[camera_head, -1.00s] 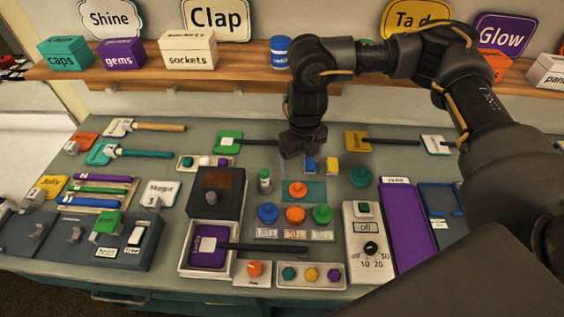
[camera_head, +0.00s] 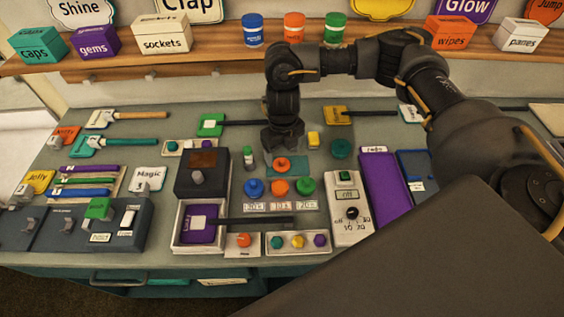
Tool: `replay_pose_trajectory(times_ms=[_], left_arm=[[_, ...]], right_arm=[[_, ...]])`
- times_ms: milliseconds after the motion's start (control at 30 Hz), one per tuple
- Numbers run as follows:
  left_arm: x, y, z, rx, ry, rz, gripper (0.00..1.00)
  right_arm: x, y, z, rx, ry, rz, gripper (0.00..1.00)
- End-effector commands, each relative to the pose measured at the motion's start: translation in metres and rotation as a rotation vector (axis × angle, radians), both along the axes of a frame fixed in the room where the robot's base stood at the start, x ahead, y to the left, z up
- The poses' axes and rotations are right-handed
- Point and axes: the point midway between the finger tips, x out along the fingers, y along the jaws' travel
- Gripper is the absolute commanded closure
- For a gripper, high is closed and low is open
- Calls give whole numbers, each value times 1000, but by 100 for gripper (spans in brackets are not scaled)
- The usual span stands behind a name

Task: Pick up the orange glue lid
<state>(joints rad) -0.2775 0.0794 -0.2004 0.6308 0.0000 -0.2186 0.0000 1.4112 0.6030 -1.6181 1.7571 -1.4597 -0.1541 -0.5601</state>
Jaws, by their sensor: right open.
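A small orange lid (camera_head: 279,164) lies on a teal mat (camera_head: 303,162) in the middle of the table. Another orange round piece (camera_head: 280,187) stands just in front, between a blue one (camera_head: 253,187) and a green one (camera_head: 305,187). I cannot read which is the glue lid. My right gripper (camera_head: 283,146) points down, open, just behind and above the lid on the mat, apart from it as far as I can tell. Its fingers are dark and small in the picture. My left gripper is not in view.
A small bottle (camera_head: 248,158) stands left of the mat; a yellow block (camera_head: 313,139) and a green round piece (camera_head: 340,149) stand at its right. A dark box (camera_head: 203,172) is further left. A timer box (camera_head: 350,208) and a purple case (camera_head: 384,188) stand at right.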

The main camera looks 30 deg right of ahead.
Motion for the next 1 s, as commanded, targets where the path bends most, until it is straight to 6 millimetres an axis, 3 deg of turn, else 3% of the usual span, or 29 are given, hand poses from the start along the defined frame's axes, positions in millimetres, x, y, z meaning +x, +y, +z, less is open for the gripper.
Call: replay_pose_trajectory(times_ms=[300,567,900,1000], left_arm=[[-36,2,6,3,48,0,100],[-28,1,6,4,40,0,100],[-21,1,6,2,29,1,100],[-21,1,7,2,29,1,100]], right_arm=[[1,2,-37,1,1,0,25],[1,1,-39,0,-1,1,25],[1,1,-39,0,-1,1,69],[1,1,-39,0,-1,1,72]])
